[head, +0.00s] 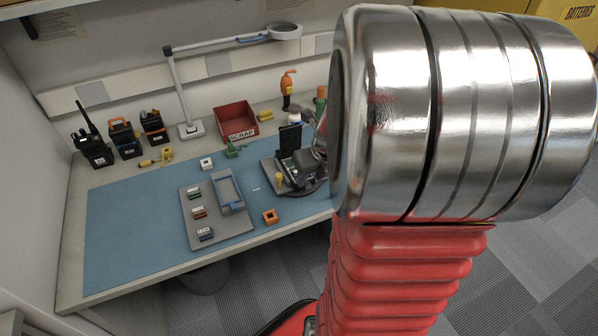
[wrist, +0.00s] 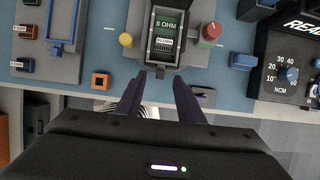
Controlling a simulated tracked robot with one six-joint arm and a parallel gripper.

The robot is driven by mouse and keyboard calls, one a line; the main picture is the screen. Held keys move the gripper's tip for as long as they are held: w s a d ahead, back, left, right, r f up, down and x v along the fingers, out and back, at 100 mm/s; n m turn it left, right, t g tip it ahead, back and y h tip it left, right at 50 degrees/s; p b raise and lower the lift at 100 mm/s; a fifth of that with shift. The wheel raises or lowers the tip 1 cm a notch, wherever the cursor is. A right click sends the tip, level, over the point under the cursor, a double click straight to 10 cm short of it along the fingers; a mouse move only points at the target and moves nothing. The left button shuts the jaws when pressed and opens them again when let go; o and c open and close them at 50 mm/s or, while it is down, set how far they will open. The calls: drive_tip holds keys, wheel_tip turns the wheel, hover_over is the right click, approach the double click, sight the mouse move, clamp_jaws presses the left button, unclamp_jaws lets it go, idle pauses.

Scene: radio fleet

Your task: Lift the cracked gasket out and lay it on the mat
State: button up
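The blue mat (head: 130,220) covers much of the bench top. I cannot make out a cracked gasket in either view. A dark fixture (head: 300,165) with an upright flap stands at the mat's right side. In the wrist view this fixture (wrist: 149,48) has a recess with a green "8 OHM" label and a pale block, between a yellow knob (wrist: 126,40) and a red-topped knob (wrist: 209,33). My gripper (wrist: 160,76) is open and empty, its fingers apart just in front of the fixture's near edge.
An orange square block (head: 270,216) lies on the mat near its front edge. A grey tray (head: 216,236) holds several small modules and a blue frame. A red scrap bin (head: 236,120), several radios and a lamp (head: 183,95) stand behind. The mat's left part is clear.

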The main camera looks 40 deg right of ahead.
drive_tip(key=shift+x, duration=1.5)
drive_tip(key=shift+c, duration=0.3)
clamp_jaws()
